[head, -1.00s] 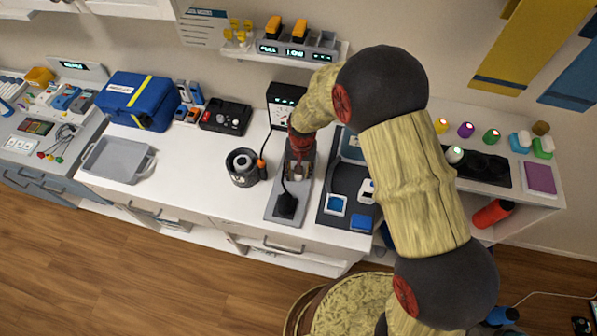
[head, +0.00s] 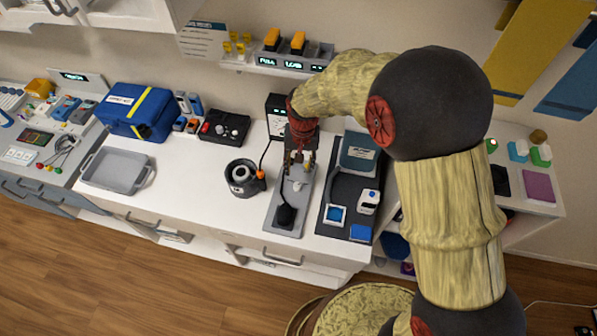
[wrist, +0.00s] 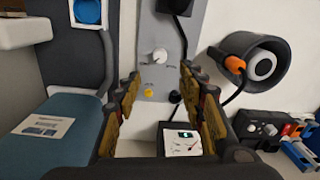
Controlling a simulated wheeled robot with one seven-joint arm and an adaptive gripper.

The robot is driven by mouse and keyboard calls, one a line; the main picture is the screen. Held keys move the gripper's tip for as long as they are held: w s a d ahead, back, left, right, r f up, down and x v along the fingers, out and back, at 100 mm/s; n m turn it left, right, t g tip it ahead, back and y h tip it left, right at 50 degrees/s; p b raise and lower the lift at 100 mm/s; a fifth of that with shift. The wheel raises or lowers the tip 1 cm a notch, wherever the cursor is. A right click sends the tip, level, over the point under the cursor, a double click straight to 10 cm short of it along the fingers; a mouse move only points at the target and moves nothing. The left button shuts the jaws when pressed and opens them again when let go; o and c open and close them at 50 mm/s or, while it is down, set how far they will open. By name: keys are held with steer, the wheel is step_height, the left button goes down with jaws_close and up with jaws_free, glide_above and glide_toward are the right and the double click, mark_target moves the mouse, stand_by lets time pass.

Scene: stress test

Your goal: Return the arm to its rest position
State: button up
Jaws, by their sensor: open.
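My gripper (head: 298,160) hangs above the back part of a grey panel (head: 283,221) on the white counter. In the wrist view its two fingers (wrist: 160,105) are apart with nothing between them. Past the fingertips the panel (wrist: 150,28) shows a white knob (wrist: 159,55) and a yellow button (wrist: 148,92). My arm reaches in from the right side of the head view, bent over the counter, and hides part of the right-hand shelf.
A black cuff-like holder (head: 242,178) with an orange-tipped cable stands left of the panel. A dark tray (head: 337,205) with a blue-grey pad (head: 359,153) lies right. A meter box (head: 277,117) stands behind. A grey tray (head: 115,171) and blue case (head: 138,111) are further left.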

steer(key=shift+r, duration=0.4)
stand_by(0.3)
steer(key=s+d+r+t+b, duration=0.2)
steer(key=s+d+r+b, duration=0.2)
steer(key=s+d+r, duration=0.4)
steer(key=s+d+r+t+b, duration=0.3)
steer(key=s+d+r+b, duration=0.2)
steer(key=s+d+r, duration=0.4)
steer(key=s+d, duration=0.4)
steer(key=d, duration=0.2)
steer(key=shift+d+r+t+h, duration=0.25)
steer(key=shift+d+t+h, duration=0.05)
steer(key=shift+d, duration=0.05)
